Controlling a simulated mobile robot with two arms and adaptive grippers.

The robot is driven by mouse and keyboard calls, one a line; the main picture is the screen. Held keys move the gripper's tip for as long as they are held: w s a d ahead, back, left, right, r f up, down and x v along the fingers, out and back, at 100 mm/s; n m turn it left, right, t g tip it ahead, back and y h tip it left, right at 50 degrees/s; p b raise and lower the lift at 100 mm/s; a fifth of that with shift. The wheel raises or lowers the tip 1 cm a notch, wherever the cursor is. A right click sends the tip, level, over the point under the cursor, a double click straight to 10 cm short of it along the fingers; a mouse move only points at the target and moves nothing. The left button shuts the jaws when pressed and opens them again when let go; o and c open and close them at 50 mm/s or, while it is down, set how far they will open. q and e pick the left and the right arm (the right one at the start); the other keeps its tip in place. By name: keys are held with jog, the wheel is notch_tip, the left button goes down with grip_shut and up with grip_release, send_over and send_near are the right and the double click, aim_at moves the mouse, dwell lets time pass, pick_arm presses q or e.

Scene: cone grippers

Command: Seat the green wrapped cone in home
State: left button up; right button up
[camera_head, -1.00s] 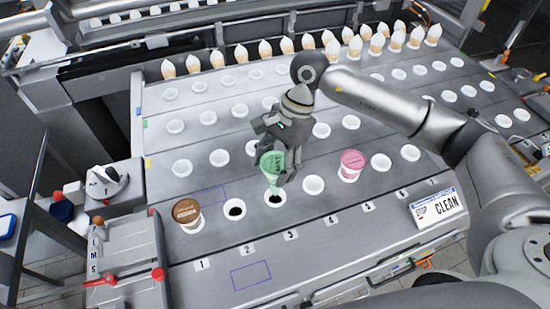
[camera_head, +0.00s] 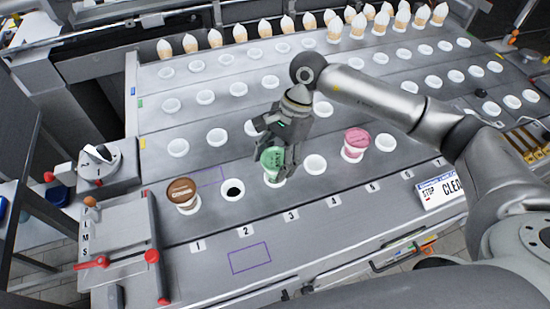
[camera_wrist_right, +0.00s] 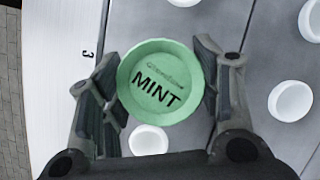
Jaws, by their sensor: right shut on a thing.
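The green wrapped cone (camera_head: 272,160) sits upright in the white-rimmed hole above number 3, in the front row. Its lid reads MINT in the right wrist view (camera_wrist_right: 160,82). My right gripper (camera_head: 281,160) is shut on the green cone, one finger on each side of its lid, as the right wrist view also shows (camera_wrist_right: 160,90). The cone's lower part is hidden in the hole. The word "home" is not marked on any hole that I can read. My left gripper is not in view.
A brown cone (camera_head: 183,194) stands above number 1 and a pink one (camera_head: 356,144) further right. A dark open hole (camera_head: 233,190) lies between brown and green. Several white-topped cones line the back. A lever panel (camera_head: 120,235) stands at the left front.

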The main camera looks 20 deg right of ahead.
jog(key=shift+f, duration=0.1)
jog(key=o, duration=0.8)
jog(key=shift+w+d+r, duration=0.1)
jog(key=shift+r, duration=0.2)
jog(key=v, duration=1.1)
jog(key=shift+r, duration=0.2)
